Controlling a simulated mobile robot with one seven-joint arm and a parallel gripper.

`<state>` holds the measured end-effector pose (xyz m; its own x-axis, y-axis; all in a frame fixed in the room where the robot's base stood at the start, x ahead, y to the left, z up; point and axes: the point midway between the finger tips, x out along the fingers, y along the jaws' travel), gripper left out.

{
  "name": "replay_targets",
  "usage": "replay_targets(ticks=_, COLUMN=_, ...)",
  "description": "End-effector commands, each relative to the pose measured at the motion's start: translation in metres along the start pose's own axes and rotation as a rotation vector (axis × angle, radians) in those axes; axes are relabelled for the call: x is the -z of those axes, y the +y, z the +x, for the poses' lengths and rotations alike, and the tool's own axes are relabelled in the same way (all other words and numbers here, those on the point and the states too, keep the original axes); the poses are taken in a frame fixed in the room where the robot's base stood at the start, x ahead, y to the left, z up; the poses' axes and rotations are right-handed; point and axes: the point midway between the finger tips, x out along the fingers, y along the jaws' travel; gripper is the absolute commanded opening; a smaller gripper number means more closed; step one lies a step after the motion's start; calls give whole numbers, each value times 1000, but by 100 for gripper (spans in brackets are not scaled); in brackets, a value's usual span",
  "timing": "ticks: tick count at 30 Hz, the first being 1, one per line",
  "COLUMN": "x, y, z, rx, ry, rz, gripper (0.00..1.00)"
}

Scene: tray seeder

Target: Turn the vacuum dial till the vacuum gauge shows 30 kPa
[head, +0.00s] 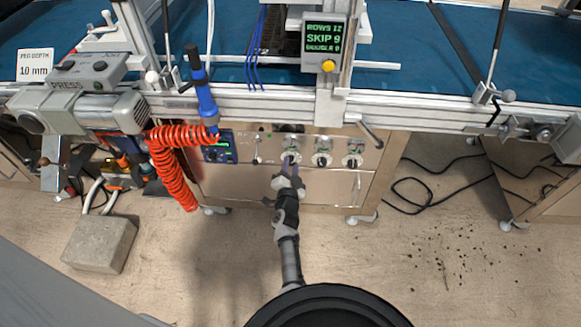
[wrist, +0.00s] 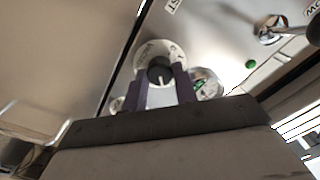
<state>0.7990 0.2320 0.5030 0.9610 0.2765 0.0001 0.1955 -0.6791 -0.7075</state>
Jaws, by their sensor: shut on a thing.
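My gripper (head: 289,164) reaches the front panel of the seeder at the leftmost of a row of dials. In the wrist view its two purple fingers (wrist: 163,88) are shut on a dark round knob (wrist: 160,70), which I take to be the vacuum dial. The knob has a pale pointer line and sits on a white round scale (wrist: 149,52). A white-faced gauge with a green mark (wrist: 207,81) is partly hidden behind the right finger. Its needle and numbers cannot be read. The label of the gripped dial cannot be read.
Two more dials, a middle one (head: 321,160) and a right one (head: 352,161), stand close to the right of my gripper. A small lever (head: 256,160) and a blue display unit (head: 219,148) are to the left. A coiled red hose (head: 173,172) hangs further left.

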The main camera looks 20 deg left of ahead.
Motion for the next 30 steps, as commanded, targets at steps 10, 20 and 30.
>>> replay_targets(ticks=10, x=-1, y=0, z=-1, rx=-1, ry=-2, rz=0, gripper=32)
replay_targets(ticks=20, x=0, y=0, z=0, rx=0, ry=-1, rz=-1, gripper=50)
replay_targets(ticks=30, x=1, y=1, z=0, rx=0, ry=0, rz=-1, gripper=50)
